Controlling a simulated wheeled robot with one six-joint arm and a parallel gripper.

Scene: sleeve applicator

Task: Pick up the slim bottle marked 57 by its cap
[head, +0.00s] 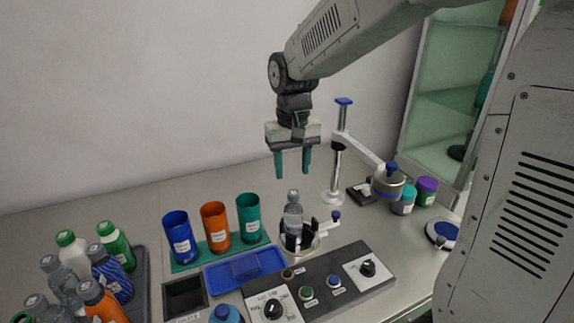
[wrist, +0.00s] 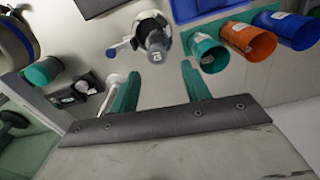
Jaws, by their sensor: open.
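A slim clear bottle with a grey cap (head: 293,217) stands upright in a round white and black holder (head: 317,243). In the wrist view the same bottle (wrist: 156,43) shows a small white label, whose number I cannot read for certain. My gripper (head: 292,175) is open and empty, with its teal fingers pointing down above the bottle and apart from it. In the wrist view the bottle lies beyond the gap between the fingertips (wrist: 158,70). Several other bottles (head: 108,275) stand at the left on a dark tray (head: 141,270); no number 57 is legible on them.
A press stand (head: 338,160) with a blue-topped post and side arm stands just right of the holder. Blue (head: 180,238), orange (head: 215,228) and teal (head: 249,218) cups stand to its left. A control panel (head: 320,285) lies in front.

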